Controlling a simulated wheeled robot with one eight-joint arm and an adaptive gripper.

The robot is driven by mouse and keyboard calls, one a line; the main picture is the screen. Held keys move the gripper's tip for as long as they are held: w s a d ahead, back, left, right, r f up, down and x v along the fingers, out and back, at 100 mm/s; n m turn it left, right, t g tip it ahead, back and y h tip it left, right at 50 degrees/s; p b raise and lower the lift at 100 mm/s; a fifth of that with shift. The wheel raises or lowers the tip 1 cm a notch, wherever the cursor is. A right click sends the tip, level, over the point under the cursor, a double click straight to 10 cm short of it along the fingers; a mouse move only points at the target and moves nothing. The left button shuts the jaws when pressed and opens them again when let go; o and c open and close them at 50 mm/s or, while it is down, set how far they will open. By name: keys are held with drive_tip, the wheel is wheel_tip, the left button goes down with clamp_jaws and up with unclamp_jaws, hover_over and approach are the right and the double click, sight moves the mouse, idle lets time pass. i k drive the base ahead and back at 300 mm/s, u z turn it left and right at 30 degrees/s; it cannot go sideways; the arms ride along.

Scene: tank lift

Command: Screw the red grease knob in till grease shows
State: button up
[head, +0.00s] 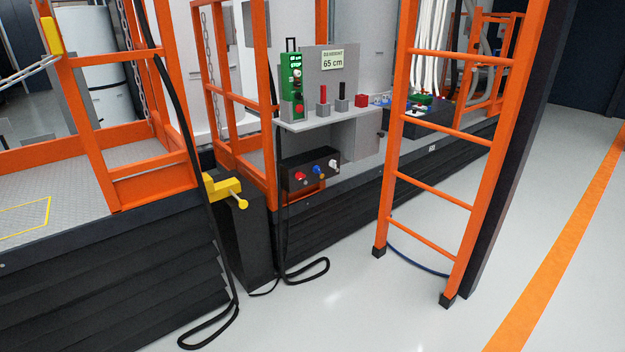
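A red knob (300,176) sits at the left on the front of a black box (328,180) below the grey shelf. A blue knob (318,169) and a pale knob (334,163) are to its right on the same face. This red knob looks like the grease knob, but no label on it is readable. No grease can be made out around it at this size. My gripper is not in view.
An orange ladder (436,125) stands right. A yellow clamp (223,188) juts out left. Black cable (306,272) loops on the floor. The right floor is clear.

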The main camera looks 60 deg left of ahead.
sight(299, 174)
drive_tip(key=k, duration=2)
drive_tip(key=u, duration=0.9)
drive_tip(key=i, duration=1)
